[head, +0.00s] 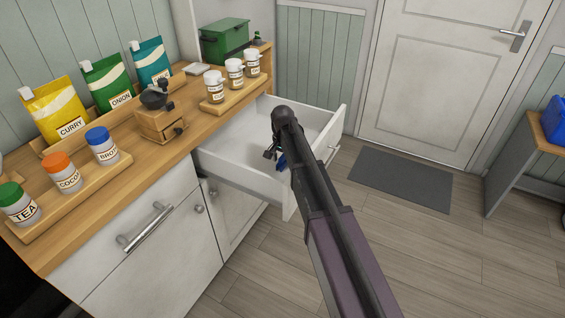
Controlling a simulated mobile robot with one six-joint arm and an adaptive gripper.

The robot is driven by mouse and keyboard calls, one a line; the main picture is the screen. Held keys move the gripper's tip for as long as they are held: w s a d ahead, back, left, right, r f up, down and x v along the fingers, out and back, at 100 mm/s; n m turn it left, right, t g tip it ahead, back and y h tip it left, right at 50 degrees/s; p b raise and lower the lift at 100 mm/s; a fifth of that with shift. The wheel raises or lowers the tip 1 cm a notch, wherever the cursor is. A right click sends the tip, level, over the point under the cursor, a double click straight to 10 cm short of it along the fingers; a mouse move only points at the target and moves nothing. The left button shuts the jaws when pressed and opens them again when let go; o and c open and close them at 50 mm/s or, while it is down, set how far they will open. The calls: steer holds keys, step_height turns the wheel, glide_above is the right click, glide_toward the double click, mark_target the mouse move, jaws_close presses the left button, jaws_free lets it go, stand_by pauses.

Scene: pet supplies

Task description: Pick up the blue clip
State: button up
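The blue clip (282,162) is partly visible inside the open white drawer (226,164), close to my gripper. My arm hides part of it. My gripper (270,153) reaches down into the drawer, right beside the clip. The fingers are small and dark, and I cannot tell whether they are open or shut or whether they touch the clip.
A wooden counter (190,145) runs along the left with labelled jars, pouches and a coffee grinder (160,117). A white door (425,80) and a grey mat (402,181) are at the back. The wooden floor (445,255) at right is clear.

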mark_target(282, 156)
steer(key=c, duration=0.8)
steer(key=shift+o, duration=0.2)
step_height(282, 156, up, 10)
steer(key=p, duration=1)
steer(key=shift+r, duration=0.1)
step_height(282, 156, up, 22)
steer(key=p, duration=2.2)
steer(key=shift+r, duration=0.15)
steer(key=shift+s, duration=0.1)
